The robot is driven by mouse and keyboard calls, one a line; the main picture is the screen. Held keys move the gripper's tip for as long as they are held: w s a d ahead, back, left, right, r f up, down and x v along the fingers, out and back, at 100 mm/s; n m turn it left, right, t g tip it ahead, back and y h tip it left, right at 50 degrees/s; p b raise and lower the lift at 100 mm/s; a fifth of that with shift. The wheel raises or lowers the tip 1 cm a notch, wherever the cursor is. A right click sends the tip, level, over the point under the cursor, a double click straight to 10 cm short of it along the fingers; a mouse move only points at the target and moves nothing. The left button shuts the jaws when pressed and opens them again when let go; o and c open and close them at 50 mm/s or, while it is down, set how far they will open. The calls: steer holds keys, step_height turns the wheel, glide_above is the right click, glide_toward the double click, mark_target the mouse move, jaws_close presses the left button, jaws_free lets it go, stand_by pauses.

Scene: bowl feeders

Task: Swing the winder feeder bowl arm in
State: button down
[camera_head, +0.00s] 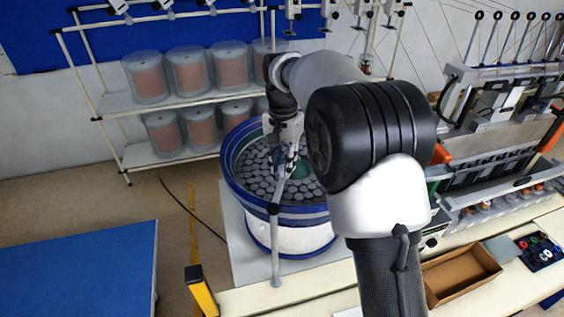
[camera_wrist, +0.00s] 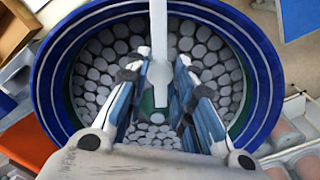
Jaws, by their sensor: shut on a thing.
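The feeder bowl (camera_head: 237,183) is a round blue-rimmed bowl on a white base, filled with grey discs. Its grey bowl arm (camera_head: 281,185) runs from an upright post (camera_head: 275,250) at the near rim in over the discs. In the wrist view the bowl arm (camera_wrist: 158,30) comes down from the top, over the bowl (camera_wrist: 50,85), to a wider end between my fingers. My gripper (camera_wrist: 158,78) is shut on the bowl arm near this end. In the head view my gripper (camera_head: 284,150) points down over the bowl, and its fingertips are hard to make out.
A rack (camera_head: 112,101) of copper-coloured spools stands behind at left. The winder machine (camera_head: 500,120) is at right, with an open cardboard box (camera_head: 460,275) on the bench. A yellow post (camera_head: 201,291) and a blue table (camera_head: 80,270) are at the near left.

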steer(key=shift+d+m, duration=0.2)
steer(key=shift+m, duration=0.1)
steer(key=shift+s, duration=0.1)
steer(key=c, duration=1.3)
jaws_free()
steer(key=shift+d, duration=0.1)
steer(key=shift+c, duration=0.2)
step_height(320, 180, up, 12)
